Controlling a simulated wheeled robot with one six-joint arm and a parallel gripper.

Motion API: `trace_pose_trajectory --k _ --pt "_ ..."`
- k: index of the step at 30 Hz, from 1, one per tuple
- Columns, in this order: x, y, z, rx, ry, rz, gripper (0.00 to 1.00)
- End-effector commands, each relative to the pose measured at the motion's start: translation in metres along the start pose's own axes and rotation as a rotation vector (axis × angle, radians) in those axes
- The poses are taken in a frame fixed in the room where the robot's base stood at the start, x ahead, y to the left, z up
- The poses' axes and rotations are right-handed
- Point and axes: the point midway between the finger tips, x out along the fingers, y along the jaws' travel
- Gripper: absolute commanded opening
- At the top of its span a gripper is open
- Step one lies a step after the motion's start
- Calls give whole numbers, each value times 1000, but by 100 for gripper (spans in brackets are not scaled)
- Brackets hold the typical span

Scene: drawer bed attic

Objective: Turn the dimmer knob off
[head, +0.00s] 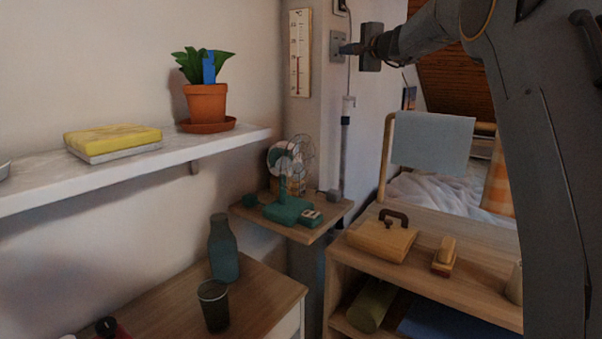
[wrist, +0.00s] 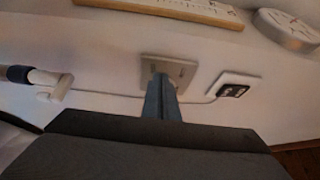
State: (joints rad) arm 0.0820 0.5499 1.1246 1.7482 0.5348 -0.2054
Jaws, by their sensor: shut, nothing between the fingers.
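A grey wall plate (head: 337,42) is on the narrow wall at the top middle of the head view. It also shows in the wrist view (wrist: 184,68). No dimmer knob can be made out on it; my fingers cover the plate's middle in the wrist view. My gripper (head: 343,49) is shut and empty, its blue fingers pointing at this plate. In the wrist view the fingertips (wrist: 161,79) overlap the plate; whether they touch anything there I cannot tell.
A white plate with a black square (wrist: 233,89) sits beside the grey plate, with a cable between. A thermometer (head: 300,53) hangs left of it; a round white object (wrist: 287,30) is nearby. Below are a fan (head: 288,180) on a small shelf and a bread-box-like case (head: 380,240).

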Motion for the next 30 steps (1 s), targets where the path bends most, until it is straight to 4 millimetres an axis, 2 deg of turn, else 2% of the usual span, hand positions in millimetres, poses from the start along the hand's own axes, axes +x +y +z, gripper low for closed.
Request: trace_pose_trajectory --k 19,30 --pt "0 2 -2 1 4 1 0" --pt "-3 4 4 0 3 0 0"
